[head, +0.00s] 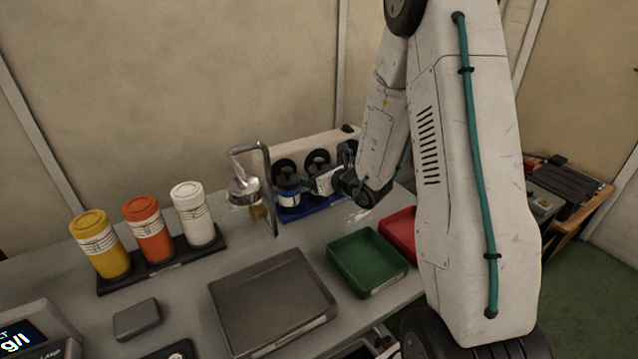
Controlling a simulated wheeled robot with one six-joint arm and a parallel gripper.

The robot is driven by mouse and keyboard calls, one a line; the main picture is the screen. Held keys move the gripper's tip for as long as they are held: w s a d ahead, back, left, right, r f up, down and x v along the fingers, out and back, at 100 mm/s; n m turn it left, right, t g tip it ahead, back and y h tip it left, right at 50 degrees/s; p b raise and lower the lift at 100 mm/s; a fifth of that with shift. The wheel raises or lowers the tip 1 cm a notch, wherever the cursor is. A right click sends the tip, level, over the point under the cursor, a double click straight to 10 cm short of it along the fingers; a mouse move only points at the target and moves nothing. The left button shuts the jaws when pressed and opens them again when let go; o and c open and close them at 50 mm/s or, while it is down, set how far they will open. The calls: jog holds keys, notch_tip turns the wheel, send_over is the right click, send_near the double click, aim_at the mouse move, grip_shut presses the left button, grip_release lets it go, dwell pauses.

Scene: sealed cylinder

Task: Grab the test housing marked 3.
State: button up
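Several dark round-topped housings stand at the back of the bench around a blue rack (312,207). The leftmost one, a dark cylinder with a blue band (288,184), stands upright at the rack's left end. No number can be read on any housing, so I cannot tell which is marked 3. My gripper (312,184) reaches in from the right, low over the rack, with its tips close to the right side of the leftmost cylinder. Whether they touch it or are closed is too small to tell. My wrist hides the rack's right part.
A metal stand with a lamp-like head (244,190) rises just left of the rack. Yellow (100,245), orange (148,229) and white (193,214) canisters stand on a dark base. A grey tray (272,300), green tray (345,272) and red tray (399,228) lie in front.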

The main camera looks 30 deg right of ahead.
jog(key=c, duration=1.2)
jog(key=shift+r, duration=0.1)
